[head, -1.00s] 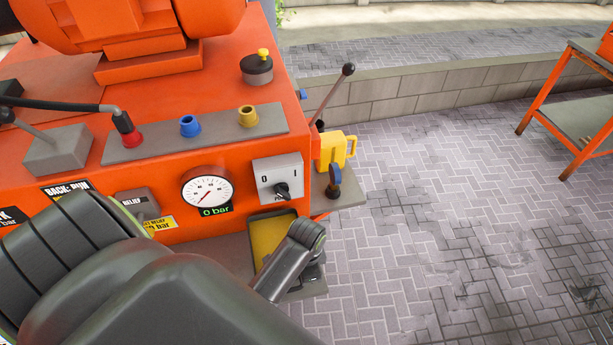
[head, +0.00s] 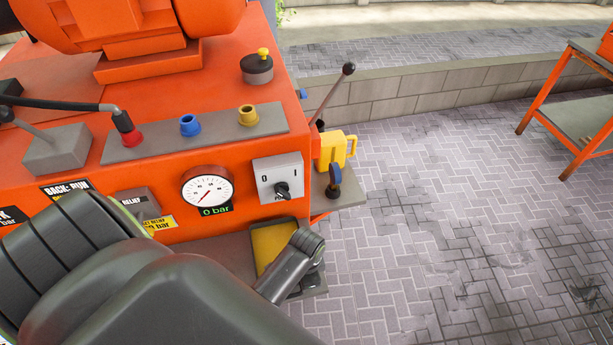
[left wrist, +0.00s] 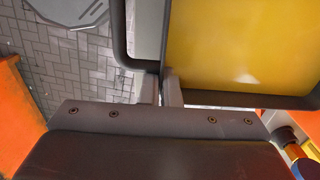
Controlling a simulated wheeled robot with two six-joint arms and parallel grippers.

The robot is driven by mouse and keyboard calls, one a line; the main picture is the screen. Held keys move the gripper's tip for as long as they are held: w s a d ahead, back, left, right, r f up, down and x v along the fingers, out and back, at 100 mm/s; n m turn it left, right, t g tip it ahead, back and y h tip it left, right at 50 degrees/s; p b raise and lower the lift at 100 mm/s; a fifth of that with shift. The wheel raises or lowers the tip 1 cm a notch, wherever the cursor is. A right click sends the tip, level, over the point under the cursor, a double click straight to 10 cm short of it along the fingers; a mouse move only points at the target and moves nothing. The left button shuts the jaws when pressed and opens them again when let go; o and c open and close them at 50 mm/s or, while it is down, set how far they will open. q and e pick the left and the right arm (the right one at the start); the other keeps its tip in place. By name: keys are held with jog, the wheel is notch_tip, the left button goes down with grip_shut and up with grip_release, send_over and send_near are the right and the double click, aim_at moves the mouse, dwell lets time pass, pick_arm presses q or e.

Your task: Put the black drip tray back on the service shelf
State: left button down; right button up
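The black drip tray (head: 261,263) shows in the head view as a dark rim around a yellow inside, low at the front right of the orange machine. In the left wrist view the tray (left wrist: 240,102) fills the upper right, with its dark rim and yellow inside. My left gripper (left wrist: 161,92) is at the tray's near left corner, its fingers close together with the dark rim between them. In the head view my left arm hides the fingers and part of the tray. My right gripper is in neither view. I cannot tell whether the tray touches the grey shelf (head: 232,258).
The orange machine (head: 225,95) carries a gauge (head: 207,190) and a switch box (head: 278,178) just above the tray. The paved floor (head: 450,220) on the right is clear.

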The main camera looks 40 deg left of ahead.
pick_arm(q)
jog(key=shift+f, duration=0.2)
dwell(0.3)
jog(key=c, duration=1.2)
grip_release()
jog(key=shift+f, duration=0.1)
jog(key=shift+r+p, duration=0.7)
jog(key=shift+r, duration=2.85)
